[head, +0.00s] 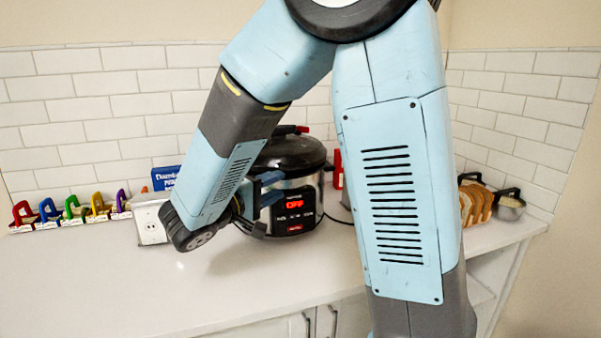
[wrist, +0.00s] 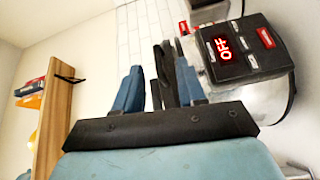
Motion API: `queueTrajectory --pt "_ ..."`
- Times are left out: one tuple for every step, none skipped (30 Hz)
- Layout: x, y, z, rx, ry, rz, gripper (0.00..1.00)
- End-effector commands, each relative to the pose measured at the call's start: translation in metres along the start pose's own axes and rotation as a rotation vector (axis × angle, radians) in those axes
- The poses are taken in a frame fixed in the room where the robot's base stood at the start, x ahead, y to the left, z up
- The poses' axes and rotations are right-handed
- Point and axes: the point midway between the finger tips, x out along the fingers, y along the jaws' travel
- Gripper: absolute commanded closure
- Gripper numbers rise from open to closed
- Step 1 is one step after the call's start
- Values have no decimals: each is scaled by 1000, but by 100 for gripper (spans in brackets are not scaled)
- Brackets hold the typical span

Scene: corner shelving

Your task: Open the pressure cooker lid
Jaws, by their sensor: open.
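The pressure cooker (head: 297,212) stands upright on the white counter, with a black lid (head: 287,152) on top and a front panel reading OFF. Red bits show at the lid's top right. In the wrist view the cooker's panel (wrist: 240,48) is at the upper right, turned sideways. My gripper (head: 268,188) is open at the cooker's left front, its blue fingers overlapping the body in the picture. In the wrist view, dark bars show between and behind the fingers of my gripper (wrist: 158,75); I cannot tell whether they are a cooker handle or whether anything touches. My arm hides the lid's left side.
Several coloured clamp-like items (head: 75,212) line the counter at left. A blue box (head: 165,177) and a white outlet box (head: 150,222) stand behind my wrist. A bread rack (head: 475,203) and a small pot (head: 510,207) are at right. The front left counter (head: 110,280) is clear.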

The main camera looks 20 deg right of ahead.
Motion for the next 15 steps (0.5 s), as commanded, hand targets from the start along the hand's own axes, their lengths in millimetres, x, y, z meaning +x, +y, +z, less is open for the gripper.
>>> queueTrajectory --pt "-8 -3 -9 4 34 26 60" --pt "-11 -4 -14 11 52 39 60" --pt "-14 -4 -18 16 69 54 60" --pt "-17 -4 -21 20 80 63 60" --pt "-18 -5 -23 25 88 69 60" --pt "-20 -5 -24 28 96 74 60" --pt "-20 -5 -26 29 99 76 60" --pt "-19 -5 -26 30 102 78 60" --pt "-17 -4 -27 31 102 79 60" --pt "-14 -4 -27 31 102 79 60" --pt "-11 -4 -27 31 100 79 60" --pt "-6 -3 -27 31 99 78 60" --pt "-2 -3 -27 31 99 78 60" --pt "2 -3 -28 31 100 78 60" --pt "9 -2 -28 31 99 78 60"
